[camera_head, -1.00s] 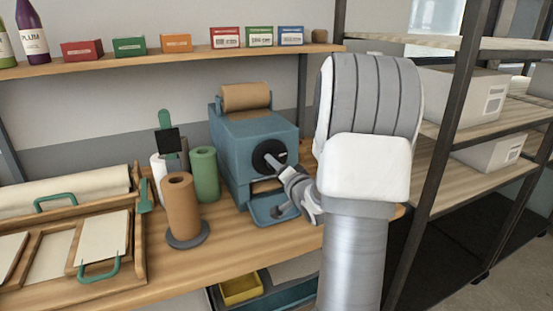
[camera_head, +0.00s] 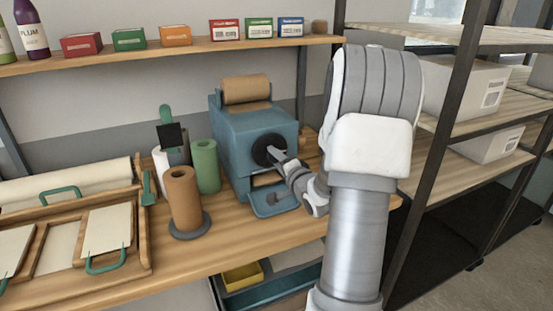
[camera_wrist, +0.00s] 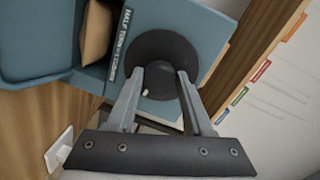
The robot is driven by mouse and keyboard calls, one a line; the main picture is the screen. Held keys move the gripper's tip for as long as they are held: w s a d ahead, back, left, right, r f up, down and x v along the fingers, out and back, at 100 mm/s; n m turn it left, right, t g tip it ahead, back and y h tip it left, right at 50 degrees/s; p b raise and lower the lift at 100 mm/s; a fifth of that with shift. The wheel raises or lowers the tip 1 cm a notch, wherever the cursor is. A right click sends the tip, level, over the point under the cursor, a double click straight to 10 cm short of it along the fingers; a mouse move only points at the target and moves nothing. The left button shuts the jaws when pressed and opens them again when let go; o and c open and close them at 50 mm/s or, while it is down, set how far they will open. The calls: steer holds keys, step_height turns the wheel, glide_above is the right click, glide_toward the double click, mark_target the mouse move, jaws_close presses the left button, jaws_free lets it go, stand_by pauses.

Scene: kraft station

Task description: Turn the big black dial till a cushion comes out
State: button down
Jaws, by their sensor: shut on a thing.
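The big black dial (camera_head: 266,149) is on the front of a blue-grey machine (camera_head: 254,128). In the wrist view the dial (camera_wrist: 160,45) is a round dark disc, with a small white mark near its lower edge. My gripper (camera_head: 276,154) is at the dial. In the wrist view its two fingers (camera_wrist: 161,76) reach the dial's face and are shut on it; the gripped part is mostly hidden. Brown paper (camera_wrist: 97,32) shows in the slot beside the dial, and below the dial in the head view. No cushion can be made out in the blue tray (camera_head: 284,206).
A label beside the dial reads "HALF TURN = 1 CUSHION" (camera_wrist: 117,45). A brown paper roll (camera_head: 246,88) lies on top of the machine. Brown (camera_head: 183,197) and green (camera_head: 206,165) rolls stand to its left. A dark shelf post (camera_head: 437,150) is at the right.

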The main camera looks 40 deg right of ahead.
steer(key=shift+r, duration=0.1)
steer(key=shift+c, duration=1.4)
jaws_free()
steer(key=f+b+v, duration=0.1)
steer(key=b+v, duration=0.3)
steer(key=v, duration=1.1)
steer(key=shift+r+b, duration=0.2)
steer(key=shift+b, duration=0.15)
steer(key=b+v, duration=0.2)
steer(key=b, duration=0.4)
steer(key=shift+s+r, duration=0.1)
steer(key=shift+r, duration=0.15)
